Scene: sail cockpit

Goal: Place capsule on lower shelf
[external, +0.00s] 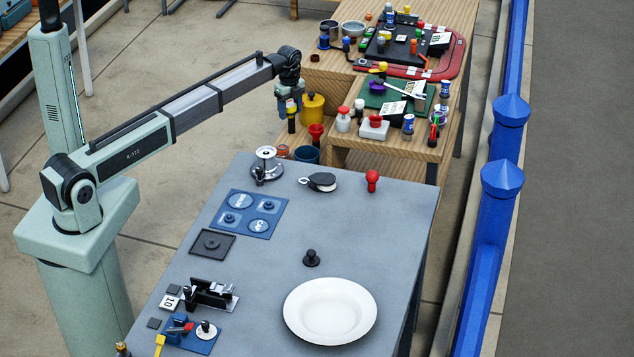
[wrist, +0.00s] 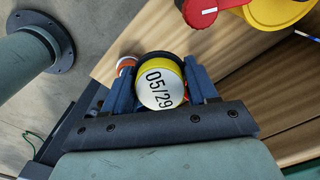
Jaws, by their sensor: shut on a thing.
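My gripper (external: 290,108) hangs pointing down at the left side of the stepped wooden shelf unit (external: 345,68). It is shut on the capsule (wrist: 161,84), a small round piece with a yellow rim, a dark body and a white end face reading 05/29. The capsule (external: 291,124) also shows below the fingers in the external view, beside the yellow jar. In the wrist view, wooden boards (wrist: 130,35) lie beyond the capsule at different heights. I cannot tell how far the capsule is above the wood, or which board is the lower shelf.
A yellow jar (external: 312,108), a red cup (external: 316,135), a blue cup (external: 306,154) and an orange-topped piece (external: 283,151) crowd close to the gripper. White containers (external: 343,119) stand to the right. The grey table (external: 360,225) in front holds a plate and several small parts.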

